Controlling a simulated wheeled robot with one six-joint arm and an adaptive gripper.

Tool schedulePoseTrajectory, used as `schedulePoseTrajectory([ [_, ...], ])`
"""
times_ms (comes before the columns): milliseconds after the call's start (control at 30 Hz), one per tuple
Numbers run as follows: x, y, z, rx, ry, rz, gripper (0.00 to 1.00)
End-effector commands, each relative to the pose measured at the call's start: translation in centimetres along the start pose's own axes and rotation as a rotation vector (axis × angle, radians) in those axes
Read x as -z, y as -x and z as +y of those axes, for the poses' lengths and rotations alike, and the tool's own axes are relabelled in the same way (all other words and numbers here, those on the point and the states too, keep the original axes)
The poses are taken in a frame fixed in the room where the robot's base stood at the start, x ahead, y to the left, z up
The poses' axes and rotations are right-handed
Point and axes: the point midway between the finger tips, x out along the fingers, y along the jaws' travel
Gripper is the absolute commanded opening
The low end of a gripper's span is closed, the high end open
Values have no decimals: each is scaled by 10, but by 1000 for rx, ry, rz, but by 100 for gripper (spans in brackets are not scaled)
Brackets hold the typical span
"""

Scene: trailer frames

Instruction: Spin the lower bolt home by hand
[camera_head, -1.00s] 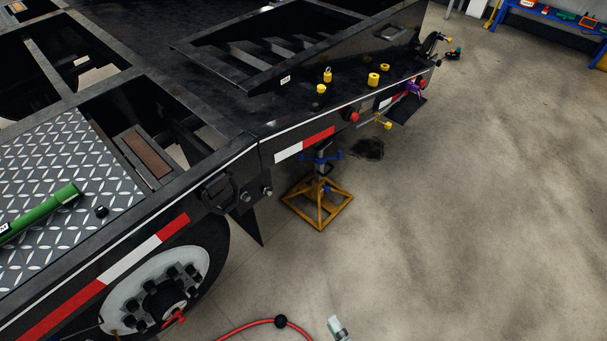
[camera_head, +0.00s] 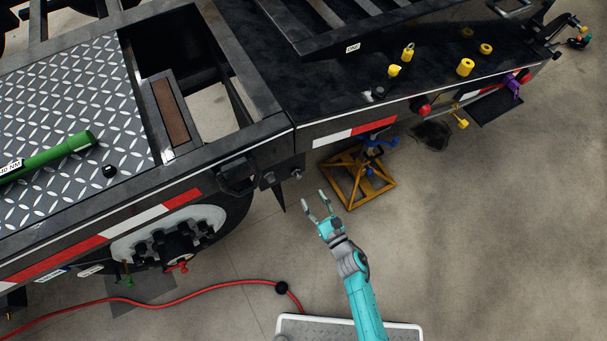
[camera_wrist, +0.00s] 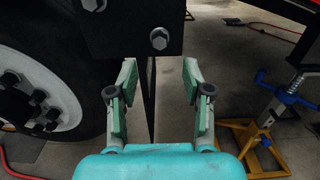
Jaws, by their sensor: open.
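Two bolt heads show on the dark bracket (camera_wrist: 115,35) under the trailer frame. In the wrist view the lower bolt (camera_wrist: 159,39) is silvery, at the bracket's lower right corner. The other bolt (camera_wrist: 93,4) is higher to its left, cut by the frame edge. The bolts also show small in the head view, the right one (camera_head: 297,174) sticking out from the bracket. How far the lower bolt is seated I cannot tell. My gripper (camera_wrist: 160,76) is open and empty, fingers apart below the lower bolt and not touching it. It also shows in the head view (camera_head: 315,197).
A wheel (camera_wrist: 35,95) is close on the left of my gripper. A yellow jack stand (camera_head: 355,178) with blue parts stands to the right. A red hose (camera_head: 180,290) lies on the floor. Open concrete floor lies on the right.

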Motion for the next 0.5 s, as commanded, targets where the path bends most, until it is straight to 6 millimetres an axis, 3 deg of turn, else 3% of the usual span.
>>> schedulePoseTrajectory([
  [300,-2,-58,0,-1,-2,-2,50],
  [500,-1,-80,0,0,-3,-2,50],
])
